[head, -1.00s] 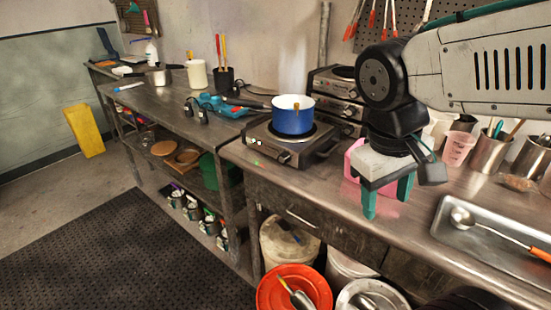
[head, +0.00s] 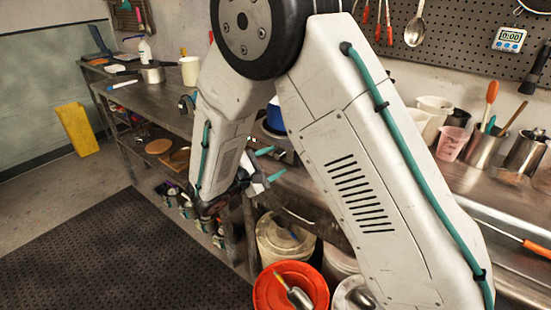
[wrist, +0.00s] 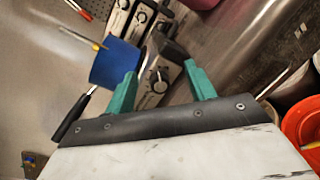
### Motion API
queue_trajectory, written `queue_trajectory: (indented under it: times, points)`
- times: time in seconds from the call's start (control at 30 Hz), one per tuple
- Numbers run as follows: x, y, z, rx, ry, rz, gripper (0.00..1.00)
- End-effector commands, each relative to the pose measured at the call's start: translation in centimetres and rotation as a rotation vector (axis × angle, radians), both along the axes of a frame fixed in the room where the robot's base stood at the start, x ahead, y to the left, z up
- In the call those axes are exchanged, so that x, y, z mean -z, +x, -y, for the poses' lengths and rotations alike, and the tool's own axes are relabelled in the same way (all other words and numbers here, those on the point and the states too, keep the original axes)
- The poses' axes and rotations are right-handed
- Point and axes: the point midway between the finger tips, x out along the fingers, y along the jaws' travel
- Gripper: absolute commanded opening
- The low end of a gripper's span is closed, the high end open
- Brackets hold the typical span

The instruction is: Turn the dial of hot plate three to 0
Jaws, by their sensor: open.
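My gripper (head: 270,163) is open and empty, with its green fingers apart in front of the bench edge. In the wrist view my gripper (wrist: 160,78) has the front hot plate's dial (wrist: 159,82) visible between its fingers, apart from them. More hot plates are stacked behind, with dials (wrist: 141,17) at the top of the wrist view. I cannot read the plate numbers or dial settings. My arm hides most hot plates in the head view.
An orange-red bucket (head: 268,292) and a white bucket (head: 285,243) stand below the bench front. Beakers and metal cups (head: 484,148) stand on the bench at right. The dark floor mat (head: 90,255) is clear.

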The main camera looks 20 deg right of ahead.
Motion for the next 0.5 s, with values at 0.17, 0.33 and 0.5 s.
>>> queue_trajectory:
  times: [0.17,0.33,0.5]
  points:
    - [2.8,1.6,-2.8,-0.115,-0.069,-0.003,0.55]
    - [3.3,2.5,-2.4,-0.136,-0.081,-0.002,0.55]
    - [3.2,4.1,0.0,-0.133,-0.08,-0.002,0.55]
